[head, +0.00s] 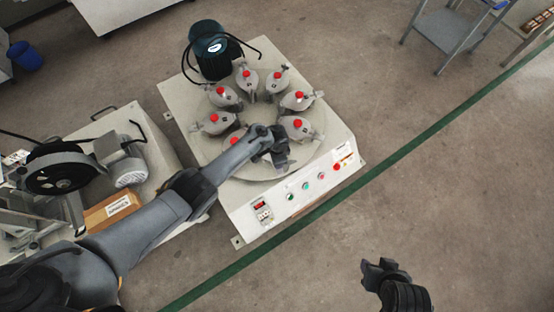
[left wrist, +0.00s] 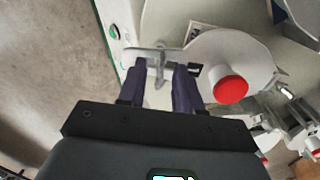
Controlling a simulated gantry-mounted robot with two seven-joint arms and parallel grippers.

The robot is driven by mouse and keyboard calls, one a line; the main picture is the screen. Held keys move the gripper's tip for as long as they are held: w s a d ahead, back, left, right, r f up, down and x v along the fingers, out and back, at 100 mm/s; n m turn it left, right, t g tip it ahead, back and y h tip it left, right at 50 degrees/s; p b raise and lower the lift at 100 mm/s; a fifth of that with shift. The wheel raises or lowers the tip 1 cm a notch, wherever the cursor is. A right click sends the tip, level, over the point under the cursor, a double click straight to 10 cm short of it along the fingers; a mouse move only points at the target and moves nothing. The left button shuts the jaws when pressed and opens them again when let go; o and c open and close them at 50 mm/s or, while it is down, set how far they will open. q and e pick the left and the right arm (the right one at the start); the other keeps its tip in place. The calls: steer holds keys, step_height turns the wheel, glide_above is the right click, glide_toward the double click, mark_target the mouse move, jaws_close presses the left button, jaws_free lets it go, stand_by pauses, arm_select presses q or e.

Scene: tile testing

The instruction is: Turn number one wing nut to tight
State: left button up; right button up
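A metal wing nut (left wrist: 156,57) shows in the left wrist view, beside a grey jar (left wrist: 222,58) with a red cap (left wrist: 230,89). My left gripper (left wrist: 160,80) has its two dark fingers apart, with a gap between them. The fingertips are at the wing nut, one towards each wing; whether they touch it I cannot tell. In the head view my left gripper (head: 282,158) is over the front of the round turntable (head: 243,171) and hides that part. No number is readable. My right gripper (head: 381,268) is away from the machine, over the floor.
Several more grey jars with red caps ring the turntable, close to the left arm. A dark green motor (head: 209,48) stands at the back. Control buttons (head: 306,185) line the machine's front panel. Another machine (head: 125,160) is at the left.

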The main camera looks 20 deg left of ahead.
arm_select(q)
step_height(320, 180, up, 11)
steer(key=p, duration=0.7)
steer(key=shift+s+f, duration=0.1)
steer(key=shift+f, duration=0.1)
